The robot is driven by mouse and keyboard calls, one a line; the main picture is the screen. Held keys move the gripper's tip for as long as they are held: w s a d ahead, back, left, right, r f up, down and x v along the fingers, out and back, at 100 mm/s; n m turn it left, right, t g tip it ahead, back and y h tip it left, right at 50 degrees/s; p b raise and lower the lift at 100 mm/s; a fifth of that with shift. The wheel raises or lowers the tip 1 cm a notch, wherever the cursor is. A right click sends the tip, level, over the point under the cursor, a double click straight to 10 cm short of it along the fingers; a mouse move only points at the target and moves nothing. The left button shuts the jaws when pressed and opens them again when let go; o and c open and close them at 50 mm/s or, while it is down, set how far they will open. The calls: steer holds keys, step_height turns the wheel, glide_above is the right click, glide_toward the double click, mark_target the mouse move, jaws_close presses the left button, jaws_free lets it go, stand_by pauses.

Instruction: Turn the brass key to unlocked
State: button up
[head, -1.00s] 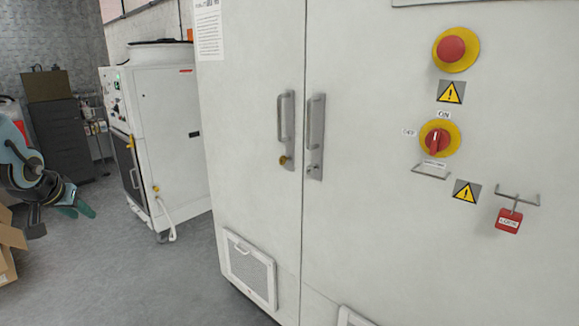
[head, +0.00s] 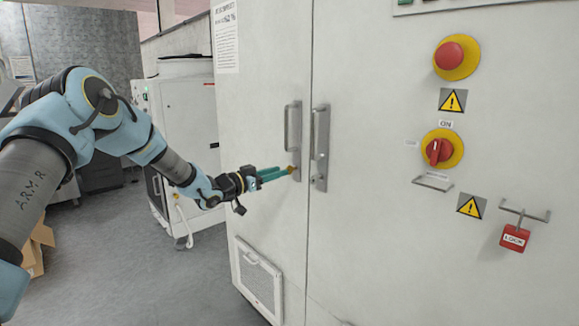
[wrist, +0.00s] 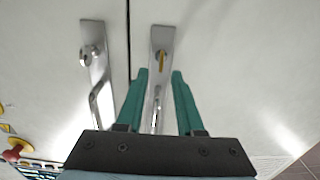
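The brass key (head: 291,169) sits in the lock at the lower end of the left door's handle plate (head: 297,115). My gripper (head: 282,173) is at the key, its green fingers pointing toward the door. In the wrist view the brass key (wrist: 162,60) shows edge-on, nearly upright in that picture, on the metal plate. The fingertips of my gripper (wrist: 159,73) are apart, one on each side of the key's line. The key is just beyond the tips, with a gap on both sides. I cannot tell whether the tips reach its depth.
The right door's handle plate (head: 320,150) is close beside, with its own keyless lock (wrist: 92,53). A red rotary switch (head: 437,150), an emergency button (head: 449,56) and a red lock tag (head: 514,237) are farther right. Floor (head: 120,255) is open at left.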

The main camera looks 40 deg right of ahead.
mark_target(289, 168)
steer(key=shift+s+d+p, duration=0.1)
steer(key=shift+d+p, duration=0.6)
steer(key=shift+d, duration=1.95)
steer(key=shift+c, duration=0.3)
jaws_close()
